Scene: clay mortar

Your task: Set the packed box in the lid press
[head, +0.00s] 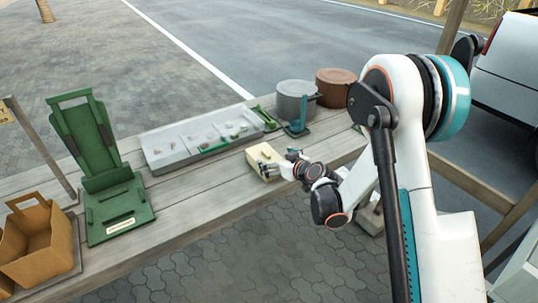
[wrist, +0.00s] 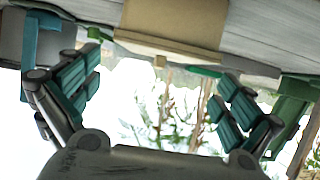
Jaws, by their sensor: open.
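A cream box (head: 262,161) sits near the front edge of the table, in front of the grey tray. It also shows as a tan block at the top of the wrist view (wrist: 175,20), which looks upside down. My gripper (wrist: 158,68) is open and empty, its two padded fingers apart. In the head view my gripper (head: 282,163) is right beside the box, at its right side; whether they touch cannot be told. The green lid press (head: 118,208) stands at the left of the table, its tall back plate leaning up and its bed empty.
A grey pot (head: 296,112), a teal stand (head: 298,128) and a brown pot (head: 336,76) stand at the back right. A brown paper bag (head: 38,240) stands left of the press. Bare planks lie in front of the tray.

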